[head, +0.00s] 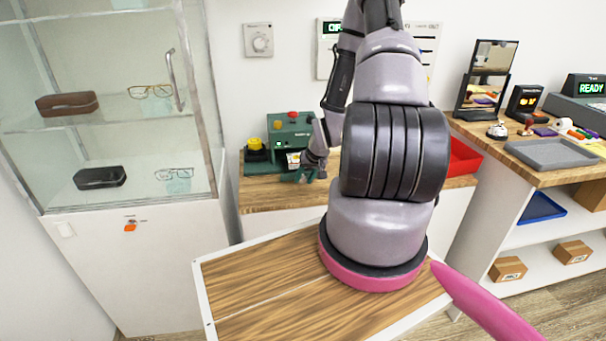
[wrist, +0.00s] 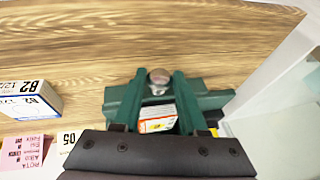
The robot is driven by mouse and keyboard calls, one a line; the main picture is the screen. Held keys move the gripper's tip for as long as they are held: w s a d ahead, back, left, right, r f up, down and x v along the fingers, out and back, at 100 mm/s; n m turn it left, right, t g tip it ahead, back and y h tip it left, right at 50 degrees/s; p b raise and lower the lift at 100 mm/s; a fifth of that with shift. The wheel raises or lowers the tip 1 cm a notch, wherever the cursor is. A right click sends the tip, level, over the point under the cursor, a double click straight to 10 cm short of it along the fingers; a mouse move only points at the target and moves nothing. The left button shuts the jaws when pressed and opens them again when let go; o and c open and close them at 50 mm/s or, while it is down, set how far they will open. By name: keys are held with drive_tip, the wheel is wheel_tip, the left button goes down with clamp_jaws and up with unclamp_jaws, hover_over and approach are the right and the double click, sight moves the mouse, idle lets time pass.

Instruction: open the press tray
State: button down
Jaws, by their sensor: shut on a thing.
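The green press (head: 290,133) stands on the wooden counter at the back, with a red knob on top and a yellow part at its left. A small white and orange packet (wrist: 157,119) lies at the press's low green tray (wrist: 212,101); it also shows in the head view (head: 293,158). My gripper (head: 301,176) is low at the front of the press. In the wrist view my gripper's two green fingers (wrist: 160,74) are shut around a small round grey-brown knob (wrist: 159,77). How far the tray is out is hard to tell.
A B2 box (wrist: 30,96) and a pink label (wrist: 22,152) lie left of my gripper. A red tray (head: 464,158) is at the counter's right. A glass cabinet (head: 120,100) stands left. A wooden-topped table (head: 260,270) is in front.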

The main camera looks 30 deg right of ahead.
drive_tip(key=shift+c, duration=2.2)
unclamp_jaws()
drive_tip(key=v, duration=1)
drive_tip(key=shift+s+r, duration=0.2)
drive_tip(key=shift+r, duration=0.15)
drive_tip(key=shift+d, duration=0.15)
